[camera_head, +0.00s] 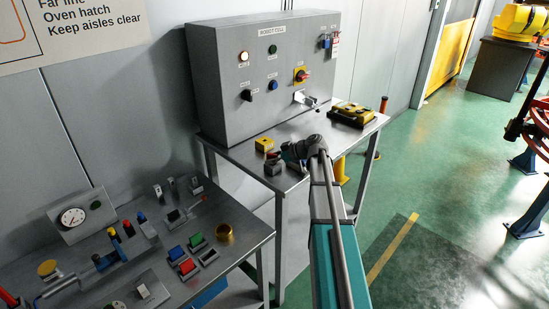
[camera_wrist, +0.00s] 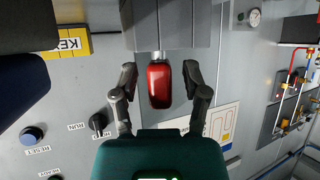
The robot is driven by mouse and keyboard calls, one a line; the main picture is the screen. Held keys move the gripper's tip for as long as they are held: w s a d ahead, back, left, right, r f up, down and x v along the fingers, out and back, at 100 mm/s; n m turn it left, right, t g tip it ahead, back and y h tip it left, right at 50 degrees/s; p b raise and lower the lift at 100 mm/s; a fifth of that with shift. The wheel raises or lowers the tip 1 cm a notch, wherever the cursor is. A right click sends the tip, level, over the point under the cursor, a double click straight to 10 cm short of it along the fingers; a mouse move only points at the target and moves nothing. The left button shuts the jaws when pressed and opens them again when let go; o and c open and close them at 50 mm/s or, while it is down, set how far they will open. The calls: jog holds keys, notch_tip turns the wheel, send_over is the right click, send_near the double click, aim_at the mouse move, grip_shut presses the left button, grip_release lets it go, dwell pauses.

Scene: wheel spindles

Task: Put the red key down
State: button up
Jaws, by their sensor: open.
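The red key (camera_wrist: 159,86) has a glossy rounded red grip on a short silver shank, whose upper end meets a grey block (camera_wrist: 172,24) in the wrist view. My gripper (camera_wrist: 160,78) is open, with one finger on each side of the red grip and a visible gap on both sides. In the head view my gripper (camera_head: 286,154) is low over the left front part of the steel table (camera_head: 335,137). A small patch of red shows there, but the key is mostly hidden by the gripper.
A yellow box (camera_head: 264,145) stands close by my gripper, labelled KEY in the wrist view (camera_wrist: 76,43). The grey control cabinet (camera_head: 262,85) stands behind. A yellow-black device (camera_head: 352,114) lies at the right. A lower bench (camera_head: 228,262) with buttons and gauges is at left.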

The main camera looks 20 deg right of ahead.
jog(key=shift+r, duration=0.15)
jog(key=shift+s+d+r+p, duration=0.15)
jog(key=shift+s+r+p, duration=0.05)
jog(key=shift+p, duration=0.1)
jog(key=p+v, duration=0.5)
jog(key=v, duration=0.6)
jog(key=shift+d, duration=0.15)
jog(key=shift+s, duration=0.1)
